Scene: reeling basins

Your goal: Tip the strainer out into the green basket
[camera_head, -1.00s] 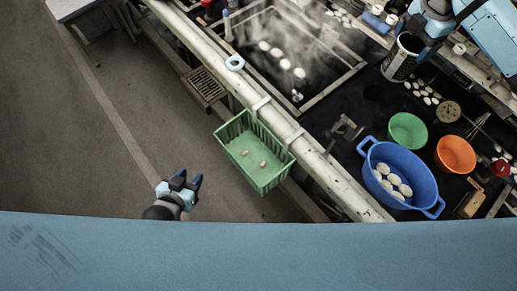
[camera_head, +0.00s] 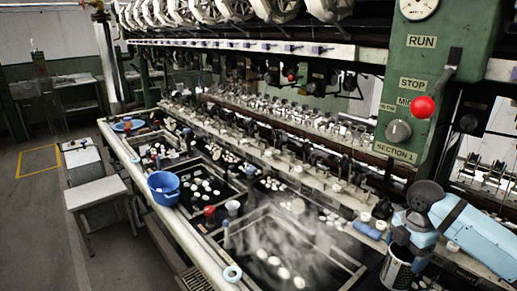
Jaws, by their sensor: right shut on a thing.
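My right gripper (camera_head: 402,243) is at the lower right of the head view, its arm coming in from the right edge. It is shut on the strainer (camera_head: 396,273), a pale speckled cylinder with a dark opening, held below the jaws. The picture's bottom edge comes close to the strainer's lower part, and its contents cannot be seen. The green basket is outside the present view. My left gripper is also out of view.
A steaming basin (camera_head: 290,262) with white cocoons lies left of the strainer. A green control box (camera_head: 410,110) with a red knob rises behind the gripper.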

